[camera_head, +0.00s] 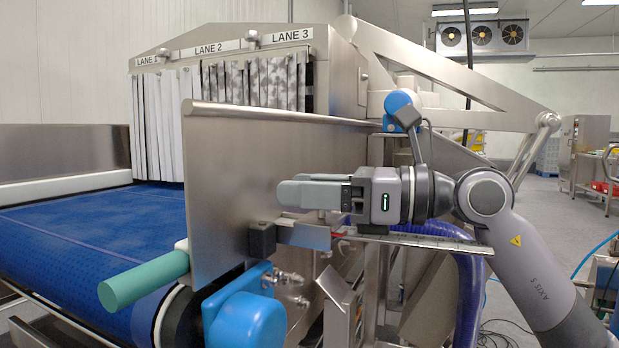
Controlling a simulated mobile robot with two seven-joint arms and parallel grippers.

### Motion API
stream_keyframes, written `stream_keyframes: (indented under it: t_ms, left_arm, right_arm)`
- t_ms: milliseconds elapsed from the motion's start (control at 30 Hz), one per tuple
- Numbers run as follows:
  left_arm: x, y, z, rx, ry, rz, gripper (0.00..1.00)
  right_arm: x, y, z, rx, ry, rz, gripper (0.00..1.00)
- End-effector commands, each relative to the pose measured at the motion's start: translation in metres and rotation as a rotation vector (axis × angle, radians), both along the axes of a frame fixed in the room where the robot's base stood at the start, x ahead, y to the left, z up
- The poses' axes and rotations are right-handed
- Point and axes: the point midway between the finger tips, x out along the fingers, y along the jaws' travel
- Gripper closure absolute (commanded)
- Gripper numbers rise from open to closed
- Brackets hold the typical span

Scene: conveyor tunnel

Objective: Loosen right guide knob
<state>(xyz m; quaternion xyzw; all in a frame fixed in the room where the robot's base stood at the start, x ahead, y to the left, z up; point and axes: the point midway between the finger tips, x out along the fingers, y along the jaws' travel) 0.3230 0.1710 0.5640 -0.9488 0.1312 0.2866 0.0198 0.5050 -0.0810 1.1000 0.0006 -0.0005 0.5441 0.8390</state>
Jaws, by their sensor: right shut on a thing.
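My right gripper (296,193) comes in from the right and is level, in front of the steel side guide plate (225,170). Its grey fingers are shut on the right guide knob, which they hide almost entirely. Only a short stem (321,215) shows beneath the fingers, above the steel clamp block (303,235). A ruled scale bar (415,241) runs right from the clamp, with a red mark near its left end. My left gripper is not in view.
The blue conveyor belt (85,225) runs left of the guide into the tunnel, behind strip curtains (160,125). A green roller end (145,280) and a blue housing (245,315) stand in front. A blue-capped bracket (400,105) rises behind my right wrist.

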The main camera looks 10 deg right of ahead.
Motion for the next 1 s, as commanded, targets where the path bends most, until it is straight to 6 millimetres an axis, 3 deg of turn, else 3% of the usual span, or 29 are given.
stream_keyframes:
  t_ms: [500, 1000]
  left_arm:
    - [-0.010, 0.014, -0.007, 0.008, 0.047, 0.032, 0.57]
    - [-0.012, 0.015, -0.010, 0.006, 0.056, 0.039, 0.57]
  right_arm:
    - [-0.003, 0.001, 0.001, 0.000, 0.002, 0.258, 0.81]
    - [-0.005, 0.001, -0.001, -0.003, 0.000, 0.297, 0.81]
